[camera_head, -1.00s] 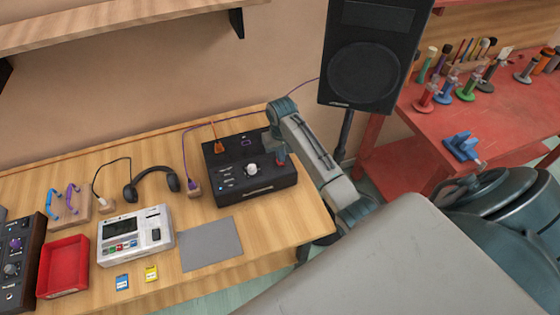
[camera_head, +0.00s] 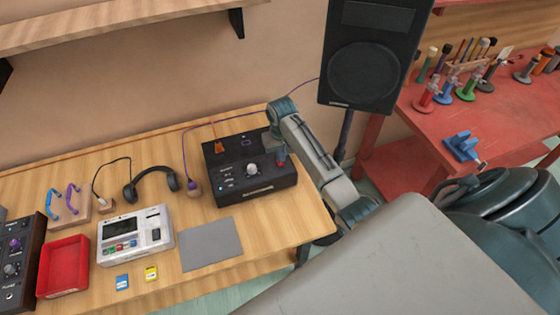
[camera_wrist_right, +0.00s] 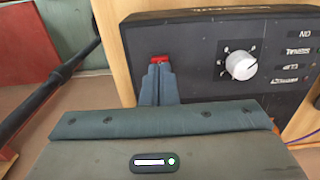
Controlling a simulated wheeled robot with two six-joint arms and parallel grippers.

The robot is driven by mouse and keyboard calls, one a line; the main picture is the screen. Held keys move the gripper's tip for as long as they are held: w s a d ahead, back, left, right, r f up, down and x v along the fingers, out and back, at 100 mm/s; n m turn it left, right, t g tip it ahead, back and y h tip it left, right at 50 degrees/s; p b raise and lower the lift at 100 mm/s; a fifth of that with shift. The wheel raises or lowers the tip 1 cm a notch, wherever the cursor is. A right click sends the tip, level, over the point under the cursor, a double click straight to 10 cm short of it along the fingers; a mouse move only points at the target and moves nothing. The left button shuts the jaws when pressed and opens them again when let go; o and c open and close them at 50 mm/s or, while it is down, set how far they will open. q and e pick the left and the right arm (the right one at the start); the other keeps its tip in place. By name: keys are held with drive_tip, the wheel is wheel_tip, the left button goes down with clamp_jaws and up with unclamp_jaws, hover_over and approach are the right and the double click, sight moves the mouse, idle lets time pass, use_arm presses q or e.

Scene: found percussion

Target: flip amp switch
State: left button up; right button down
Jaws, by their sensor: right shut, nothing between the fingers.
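The amp is a black box (camera_head: 228,190) at the right end of the wooden table, with a white knob (camera_head: 252,169) on its panel. In the right wrist view the amp (camera_wrist_right: 200,85) shows a white knob (camera_wrist_right: 241,65) and a small red switch (camera_wrist_right: 159,58). My right gripper (camera_head: 281,160) is at the amp's right side. In the wrist view its shut, empty fingers (camera_wrist_right: 160,72) are right at the red switch and partly cover it; I cannot tell whether they press it. My left gripper is not in view.
A grey mat (camera_head: 211,244), white sampler (camera_head: 135,236), red tray (camera_head: 63,267) and headphones (camera_head: 152,184) lie left of the amp. A purple-cabled plug (camera_head: 193,187) stands beside it. A tall black speaker (camera_head: 372,55) is behind my right arm. A wooden shelf (camera_head: 110,22) is above.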

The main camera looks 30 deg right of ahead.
drive_tip(key=shift+f+b, duration=0.3)
drive_tip(key=shift+f, duration=0.65)
idle(0.3)
drive_tip(key=shift+s+r, duration=0.1)
drive_tip(key=shift+r, duration=0.05)
drive_tip(key=shift+r+p, duration=0.75)
drive_tip(key=shift+r, duration=2.6)
